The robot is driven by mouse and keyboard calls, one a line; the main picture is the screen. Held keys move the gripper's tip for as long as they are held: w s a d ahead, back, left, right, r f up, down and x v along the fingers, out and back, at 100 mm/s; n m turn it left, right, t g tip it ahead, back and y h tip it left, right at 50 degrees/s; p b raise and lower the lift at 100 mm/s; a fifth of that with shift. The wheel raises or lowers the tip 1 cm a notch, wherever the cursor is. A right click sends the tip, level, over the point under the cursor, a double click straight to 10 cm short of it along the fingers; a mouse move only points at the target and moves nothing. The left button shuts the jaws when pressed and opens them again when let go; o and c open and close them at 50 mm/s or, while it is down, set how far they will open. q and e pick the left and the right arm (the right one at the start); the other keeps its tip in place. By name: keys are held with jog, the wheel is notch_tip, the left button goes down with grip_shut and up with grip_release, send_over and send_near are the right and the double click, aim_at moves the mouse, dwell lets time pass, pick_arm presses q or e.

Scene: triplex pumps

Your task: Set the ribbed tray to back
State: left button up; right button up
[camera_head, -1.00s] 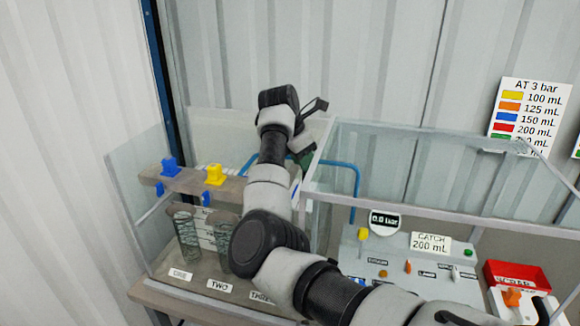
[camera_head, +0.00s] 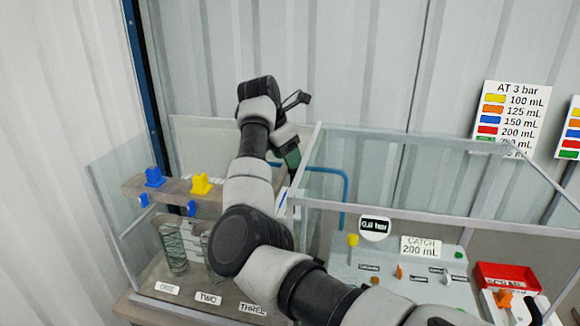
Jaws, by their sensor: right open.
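I cannot pick out a ribbed tray with certainty. My right gripper (camera_head: 297,128) is at the far end of my arm, beyond the left glass enclosure's front labels and near its back right corner. Its jaws are open, one dark finger sticking up and to the right. A small green part shows just below it, but I cannot tell what it belongs to. My arm covers much of the enclosure's right part. I do not make out my left gripper.
A brown bar holds blue (camera_head: 154,177) and yellow (camera_head: 201,184) handles above ribbed cylinders (camera_head: 172,248). A blue pipe (camera_head: 345,188) stands behind. A control panel (camera_head: 345,270) with gauge (camera_head: 375,227) and a red bin (camera_head: 507,275) are at right. Glass walls (camera_head: 400,215) limit room.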

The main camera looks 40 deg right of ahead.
jog(key=b+v, duration=0.1)
jog(key=v, duration=0.6)
jog(key=shift+r, duration=0.3)
jog(key=shift+w+a, duration=0.1)
jog(key=shift+a, duration=0.05)
